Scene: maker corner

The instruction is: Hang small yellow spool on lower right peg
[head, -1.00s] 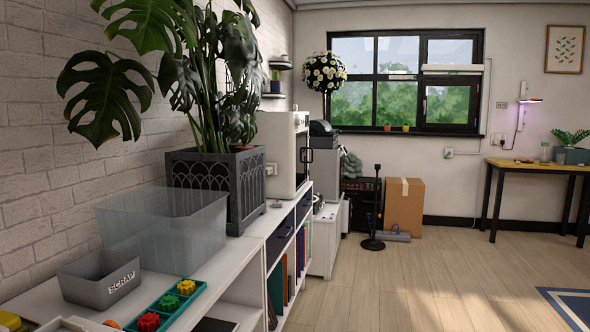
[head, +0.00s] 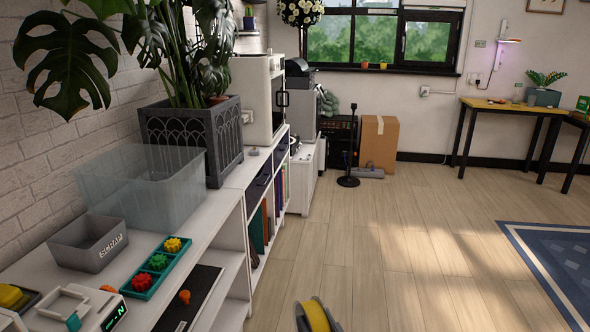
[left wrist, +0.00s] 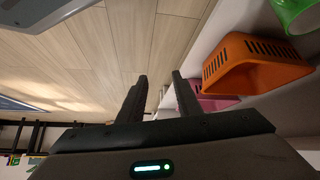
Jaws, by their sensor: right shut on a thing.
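The small yellow spool (head: 315,315), with grey flanges, shows at the bottom edge of the head view, above the floor. My right gripper (head: 324,327) is shut on it, mostly cut off by the frame's lower edge. My left gripper (left wrist: 158,84) shows in the left wrist view, its two dark fingers apart with nothing between them. I see no pegs in either view.
A white shelf unit (head: 205,238) along the left wall bears a grey scrap bin (head: 88,246), a clear tub (head: 150,185) and a teal tray (head: 140,281) of gears. An orange basket (left wrist: 250,70) is beside my left gripper. The wooden floor (head: 400,250) is open.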

